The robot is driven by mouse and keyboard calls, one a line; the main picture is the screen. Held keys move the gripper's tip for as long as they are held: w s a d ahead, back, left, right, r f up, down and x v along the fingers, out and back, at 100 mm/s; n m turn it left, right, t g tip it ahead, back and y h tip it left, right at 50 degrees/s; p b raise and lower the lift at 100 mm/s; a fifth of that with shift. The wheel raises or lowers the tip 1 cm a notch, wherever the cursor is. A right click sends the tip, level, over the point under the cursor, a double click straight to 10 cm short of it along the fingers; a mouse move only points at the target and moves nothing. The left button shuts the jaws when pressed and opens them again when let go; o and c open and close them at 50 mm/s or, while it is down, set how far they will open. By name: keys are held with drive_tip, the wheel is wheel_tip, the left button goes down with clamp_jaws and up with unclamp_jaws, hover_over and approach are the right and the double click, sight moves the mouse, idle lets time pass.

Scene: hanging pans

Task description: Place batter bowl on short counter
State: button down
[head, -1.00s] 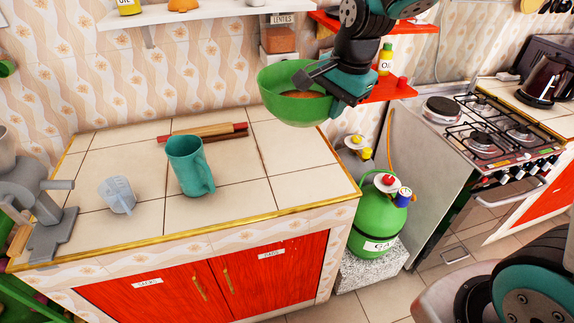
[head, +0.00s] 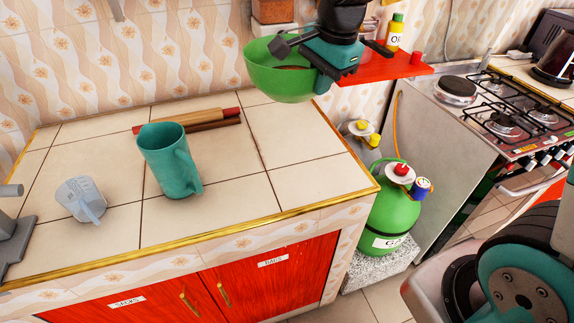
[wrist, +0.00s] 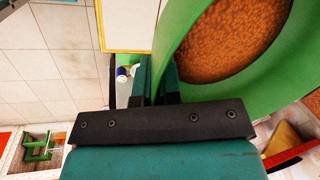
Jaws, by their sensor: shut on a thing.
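The green batter bowl (head: 272,82) is in my gripper (head: 322,76), raised above the back right part of the short counter (head: 225,165). My gripper is shut on the bowl's right rim. In the wrist view the bowl (wrist: 172,60) shows close up, with brown, grainy batter (wrist: 228,38) inside, and the gripper's fingers (wrist: 158,85) pinch its wall. The counter top is tiled, with a gold edge, and stands over red cupboard doors. The bowl is clear of the surface in the head view.
A teal pitcher (head: 170,165), a clear measuring cup (head: 82,198) and a rolling pin (head: 190,119) stand or lie on the counter. A grey appliance (head: 12,235) is at its left end. The right part is bare. A green gas bottle (head: 390,220) and stove (head: 505,120) are right of it.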

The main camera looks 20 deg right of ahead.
drive_tip(key=shift+x, duration=0.9)
drive_tip(key=s+x, duration=0.1)
drive_tip(key=x, duration=0.5)
drive_tip(key=s+d+x, duration=0.1)
drive_tip(key=x, duration=0.5)
drive_tip(key=s+f+x, duration=0.1)
drive_tip(key=s+x, duration=0.1)
drive_tip(key=x, duration=0.4)
drive_tip(key=shift+w+d+f+p, duration=0.15)
drive_tip(key=shift+d+f+p, duration=0.1)
drive_tip(key=shift+d+p, duration=0.1)
drive_tip(key=shift+f, duration=0.15)
drive_tip(key=c, duration=1.3)
unclamp_jaws()
